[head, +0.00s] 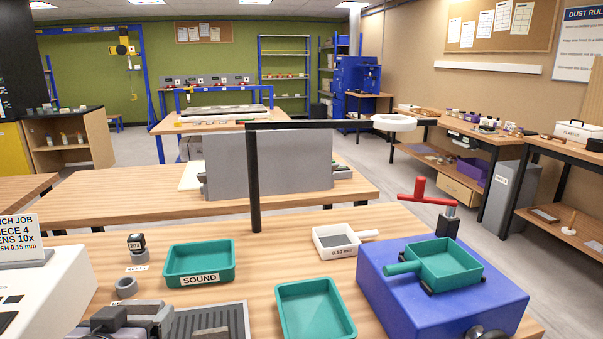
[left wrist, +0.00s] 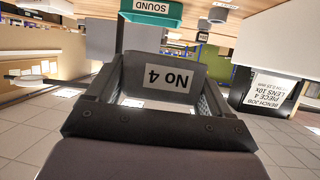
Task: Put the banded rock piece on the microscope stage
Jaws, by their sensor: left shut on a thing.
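My left gripper (head: 140,318) is at the bottom left of the head view, low over the near bench. In the left wrist view my left gripper (left wrist: 160,98) is shut on a dark grey piece (left wrist: 162,58) with a white label reading "No 4", upside down. No banding shows on the visible face. I cannot make out this piece in the head view. No microscope stage can be clearly identified; a white housing (head: 52,300) is cut off at the left edge. My right gripper is not in view.
A sign (head: 22,238) reads "PIECE 4, LENS 10x". Near the gripper are a ribbed grey tray (head: 238,318), a ring holder (head: 126,288), a 20x lens (head: 137,243) and a green "SOUND" tray (head: 172,281). Rightward are another green tray (head: 315,310) and a blue machine (head: 440,305).

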